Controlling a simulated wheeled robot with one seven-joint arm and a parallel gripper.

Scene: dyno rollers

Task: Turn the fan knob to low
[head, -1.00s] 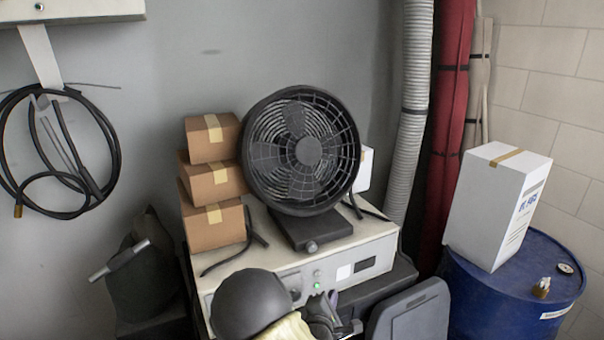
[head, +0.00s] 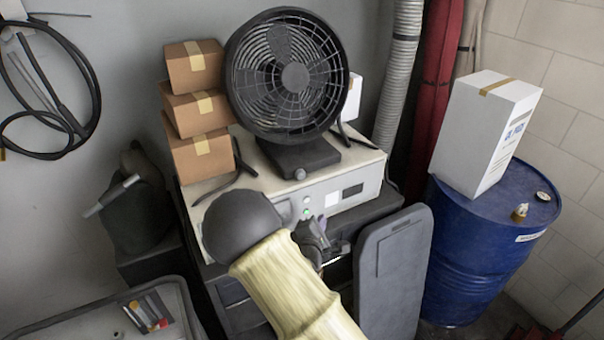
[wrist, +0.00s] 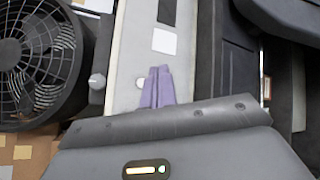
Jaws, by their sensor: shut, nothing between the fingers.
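The black round fan (head: 290,75) stands on a white cabinet, its dark base (head: 305,155) at the cabinet's front edge. A small light grey knob (head: 300,173) sits on the front of the base. The fan (wrist: 35,60) is at the left of the wrist view, with its knob (wrist: 97,82) beside it. My gripper (head: 321,222) is below the knob, in front of the cabinet's front panel, and apart from the knob. In the wrist view my gripper's purple fingers (wrist: 160,68) are together and empty, over the panel. The knob's pointer cannot be made out.
The cabinet front (head: 365,185) has a green light and a dark display. Stacked cardboard boxes (head: 195,110) stand left of the fan. A grey panel (head: 395,265) stands at the right, beside a blue drum (head: 480,250) with a white box (head: 487,130) on it.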

